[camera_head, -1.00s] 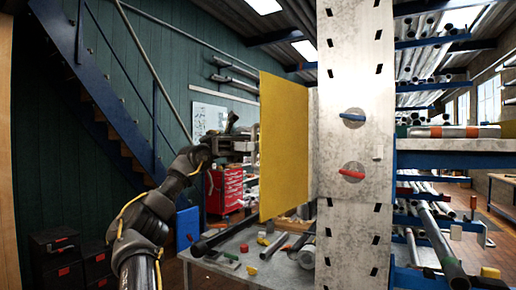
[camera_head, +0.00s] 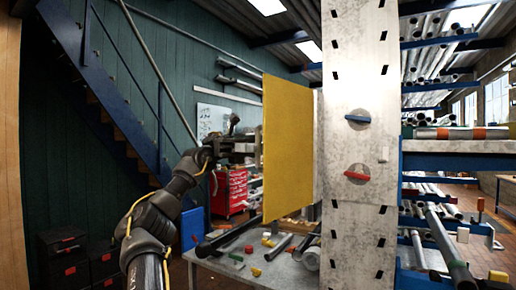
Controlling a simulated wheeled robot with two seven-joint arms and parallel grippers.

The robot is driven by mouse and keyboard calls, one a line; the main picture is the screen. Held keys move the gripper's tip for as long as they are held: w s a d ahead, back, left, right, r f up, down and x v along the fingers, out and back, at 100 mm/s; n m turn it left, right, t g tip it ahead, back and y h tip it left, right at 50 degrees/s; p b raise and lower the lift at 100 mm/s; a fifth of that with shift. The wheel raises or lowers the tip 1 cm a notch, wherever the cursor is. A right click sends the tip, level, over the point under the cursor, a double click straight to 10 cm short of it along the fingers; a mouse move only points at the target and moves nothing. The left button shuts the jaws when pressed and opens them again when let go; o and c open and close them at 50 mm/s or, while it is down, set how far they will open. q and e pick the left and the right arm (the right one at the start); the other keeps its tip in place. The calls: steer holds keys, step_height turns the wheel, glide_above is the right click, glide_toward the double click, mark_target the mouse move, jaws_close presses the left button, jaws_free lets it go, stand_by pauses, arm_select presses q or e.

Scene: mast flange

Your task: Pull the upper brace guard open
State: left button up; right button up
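A flat yellow panel (camera_head: 287,148), which looks like the upper brace guard, stands out to the left of a tall pale metal column (camera_head: 340,225). Its right edge is near the column's left side. My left gripper (camera_head: 251,147) is at the panel's left edge, with my arm coming up from below left. The fingertips are close against or partly behind the panel, so I cannot see whether they are shut on it. On the column's front are a blue-handled knob (camera_head: 358,118) and, below it, a red-handled knob (camera_head: 357,173). My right gripper is not in view.
A workbench (camera_head: 218,265) with tubes and small coloured parts is below the panel. A red tool cabinet (camera_head: 229,192) stands behind my gripper. A blue rack (camera_head: 450,161) with metal pipes fills the right side. A blue staircase (camera_head: 95,80) is at the left.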

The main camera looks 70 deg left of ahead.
arm_select(q)
steer(key=p+v, duration=0.2)
steer(key=v, duration=0.4)
steer(key=shift+w, duration=0.15)
steer(key=shift+d, duration=0.1)
stand_by(0.3)
